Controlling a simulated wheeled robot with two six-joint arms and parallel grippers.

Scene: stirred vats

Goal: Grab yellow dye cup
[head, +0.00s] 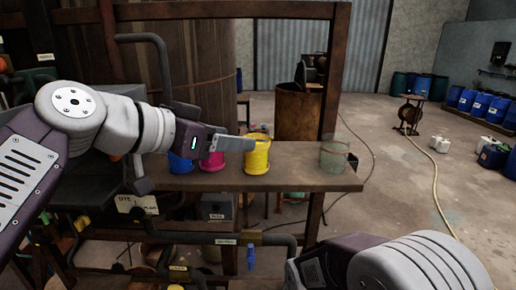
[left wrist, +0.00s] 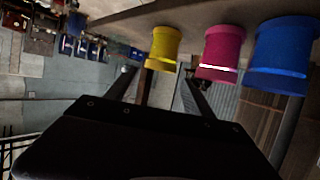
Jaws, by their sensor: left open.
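The yellow dye cup (head: 257,155) stands upright on the wooden bench, right of a magenta cup (head: 212,160) and a blue cup (head: 180,164). My left gripper (head: 243,144) is open and level, its fingertips overlapping the yellow cup's left upper side in the head view. In the left wrist view, which is upside down, the yellow cup (left wrist: 163,48) appears just beyond and between the tips of the open left gripper (left wrist: 158,76). I cannot tell whether they touch. The gap holds nothing. My right arm shows at the lower right, its gripper out of view.
A clear greenish glass jar (head: 333,158) stands at the right end of the bench (head: 295,178). A large wooden vat (head: 180,60) and a dark post rise behind the bench. Pipes with valves run below its front edge. Open floor with a hose lies to the right.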

